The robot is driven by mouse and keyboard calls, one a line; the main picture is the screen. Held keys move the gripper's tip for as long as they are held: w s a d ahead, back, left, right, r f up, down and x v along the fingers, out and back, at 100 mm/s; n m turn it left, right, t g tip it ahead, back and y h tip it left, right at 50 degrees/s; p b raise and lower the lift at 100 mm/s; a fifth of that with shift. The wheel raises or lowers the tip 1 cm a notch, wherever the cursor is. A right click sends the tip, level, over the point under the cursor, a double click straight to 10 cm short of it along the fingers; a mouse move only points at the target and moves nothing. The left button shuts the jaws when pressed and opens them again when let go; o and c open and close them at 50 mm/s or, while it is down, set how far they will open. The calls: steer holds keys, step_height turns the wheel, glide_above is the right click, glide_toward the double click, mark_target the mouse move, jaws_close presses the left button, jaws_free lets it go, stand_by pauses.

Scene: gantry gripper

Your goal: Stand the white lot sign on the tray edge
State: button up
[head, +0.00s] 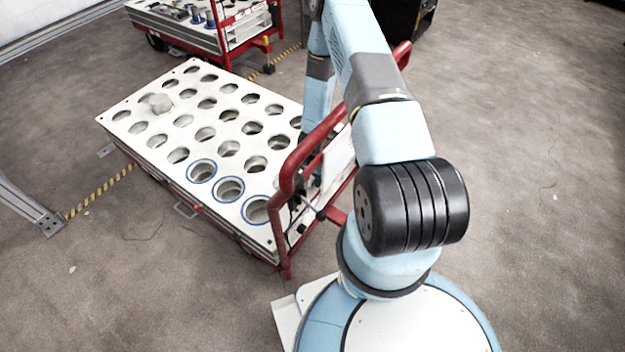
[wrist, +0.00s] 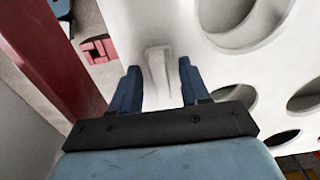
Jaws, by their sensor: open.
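A small whitish upright piece, which looks like the white lot sign (wrist: 158,58), shows in the wrist view at the edge of the white tray (wrist: 212,58). My gripper (wrist: 159,67) is open, with one finger on each side of the sign. I cannot tell whether the fingers touch it or how its foot meets the tray. In the head view the tray (head: 220,115) is a white plate with rows of round holes. There the sign cannot be made out, and my gripper is largely hidden behind the red handle.
The red handle rail (head: 290,170) rises at the tray's near end, close to my arm; a red post (wrist: 62,55) shows in the wrist view. Some holes have blue rims (head: 228,187). Another cart (head: 205,22) stands behind.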

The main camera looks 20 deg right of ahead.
step_height(320, 180, up, 12)
step_height(320, 180, up, 37)
steer(key=n+t+y, duration=0.2)
steer(key=n+t, duration=0.1)
steer(key=n, duration=0.3)
glide_above(312, 178)
steer(key=w+a, duration=0.1)
steer(key=a, duration=0.4)
steer(key=s+r+n+t, duration=0.1)
steer(key=s+r, duration=0.4)
steer(key=r, duration=0.2)
steer(key=s+r+n, duration=0.2)
steer(key=s+r, duration=0.3)
steer(key=r, duration=0.2)
steer(key=s+d+r+n+h, duration=0.1)
steer(key=s+r, duration=0.3)
steer(key=s, duration=0.3)
steer(key=s+r+n+t+h, duration=0.1)
steer(key=s+r, duration=0.3)
steer(key=s, duration=0.3)
steer(key=shift+s+d+t, duration=0.3)
steer(key=shift+s+d, duration=0.05)
steer(key=shift+d, duration=0.05)
